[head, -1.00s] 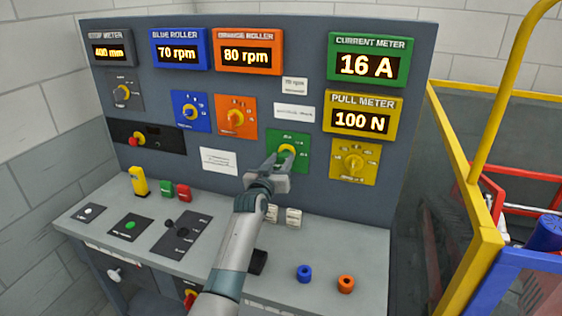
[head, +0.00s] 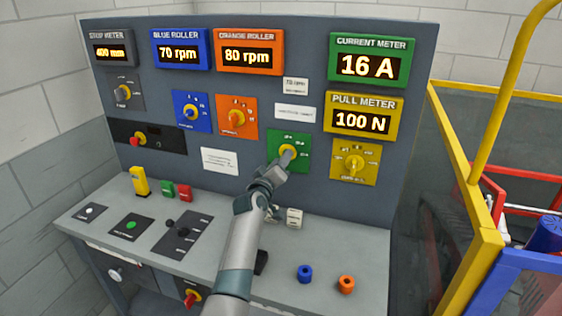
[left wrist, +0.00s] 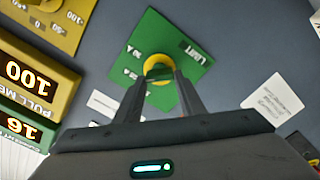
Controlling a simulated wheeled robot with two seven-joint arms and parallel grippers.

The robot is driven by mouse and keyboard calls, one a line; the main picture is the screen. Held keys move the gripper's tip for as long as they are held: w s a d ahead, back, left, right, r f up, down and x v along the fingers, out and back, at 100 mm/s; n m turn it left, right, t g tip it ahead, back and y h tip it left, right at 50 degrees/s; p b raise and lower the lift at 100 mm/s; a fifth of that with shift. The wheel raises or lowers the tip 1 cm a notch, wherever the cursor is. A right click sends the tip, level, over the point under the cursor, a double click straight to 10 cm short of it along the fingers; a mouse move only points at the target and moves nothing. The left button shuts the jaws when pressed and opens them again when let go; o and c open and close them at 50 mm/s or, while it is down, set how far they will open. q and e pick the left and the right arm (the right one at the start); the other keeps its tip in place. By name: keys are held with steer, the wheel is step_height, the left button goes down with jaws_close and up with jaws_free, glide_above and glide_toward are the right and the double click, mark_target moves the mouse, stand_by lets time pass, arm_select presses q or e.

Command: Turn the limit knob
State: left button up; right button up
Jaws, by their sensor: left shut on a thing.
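The limit knob is a yellow round knob (left wrist: 156,64) on a green plate marked LIMIT (left wrist: 183,58), in the left wrist view. In the head view the green plate (head: 303,141) is on the upright panel below the current meter (head: 369,65), which reads 16 A. My left gripper (head: 287,154) reaches up to the plate from below. In the left wrist view its fingers (left wrist: 160,75) lie on either side of the knob, shut on it. The fingers partly hide the knob and its scale. My right gripper is not in view.
A yellow pull meter (head: 361,114) reads 100 N, with its yellow-plate knob (head: 354,163) right of the limit plate. An orange-plate knob (head: 236,118) is to the left. A yellow rail (head: 470,170) stands at right.

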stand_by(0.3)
arm_select(q)
steer(key=o, duration=1)
steer(key=shift+o, duration=0.2)
steer(key=shift+s, duration=0.15)
steer(key=p+v, duration=1.1)
steer(key=v, duration=0.6)
steer(key=shift+p, duration=0.3)
